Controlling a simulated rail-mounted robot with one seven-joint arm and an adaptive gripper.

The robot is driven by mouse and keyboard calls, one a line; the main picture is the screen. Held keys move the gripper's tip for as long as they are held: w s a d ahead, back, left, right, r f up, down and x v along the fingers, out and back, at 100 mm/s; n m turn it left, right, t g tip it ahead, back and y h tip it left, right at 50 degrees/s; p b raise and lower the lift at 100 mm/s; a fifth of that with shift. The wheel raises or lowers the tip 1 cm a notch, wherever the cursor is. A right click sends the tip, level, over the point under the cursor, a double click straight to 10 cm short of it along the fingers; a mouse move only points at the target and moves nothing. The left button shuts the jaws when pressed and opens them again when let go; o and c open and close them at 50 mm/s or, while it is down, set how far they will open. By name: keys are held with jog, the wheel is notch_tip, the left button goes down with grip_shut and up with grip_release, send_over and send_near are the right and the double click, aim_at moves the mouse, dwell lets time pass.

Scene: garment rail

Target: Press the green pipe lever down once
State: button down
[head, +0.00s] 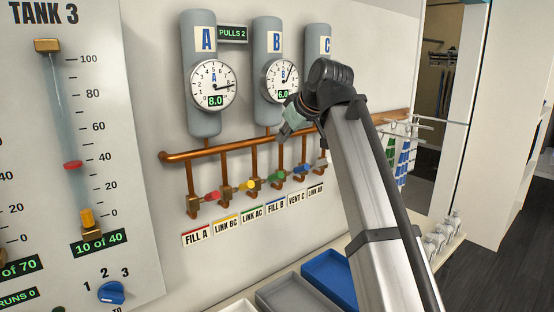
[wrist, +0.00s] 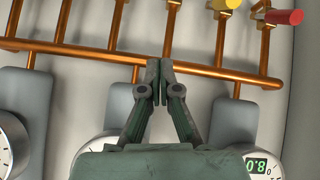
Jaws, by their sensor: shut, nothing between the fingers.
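The green lever (head: 277,177) sits on a valve low on a copper branch pipe, above the green-edged LINK AC label (head: 252,214). My gripper (head: 283,134) is up by gauge B in the head view, above the green lever and apart from it. In the wrist view my gripper (wrist: 160,68) is shut and empty, its fingertips over the horizontal copper pipe (wrist: 85,53); whether they touch it I cannot tell. The green lever does not show in the wrist view. A sign (head: 232,34) reads PULLS 2.
The red lever (head: 212,196) and yellow lever (head: 246,186) stand left of the green one; the blue lever (head: 301,169) is close on its right. Gauge A (head: 214,85) reads 8.0. A grey tray (head: 290,293) and a blue tray (head: 330,277) lie below.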

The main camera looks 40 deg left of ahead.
jog(key=p, duration=0.3)
send_over(271, 178)
notch_tip(271, 178, down, 6)
jog(key=f, duration=0.1)
jog(key=d+f+p, duration=0.1)
jog(key=f, duration=0.1)
jog(key=shift+w+d+f+p, duration=0.1)
jog(key=shift+d+f+p, duration=0.1)
jog(key=shift+f, duration=0.15)
jog(key=shift+w+d+f+p, duration=0.1)
jog(key=shift+f+p, duration=0.1)
jog(key=shift+f, duration=0.1)
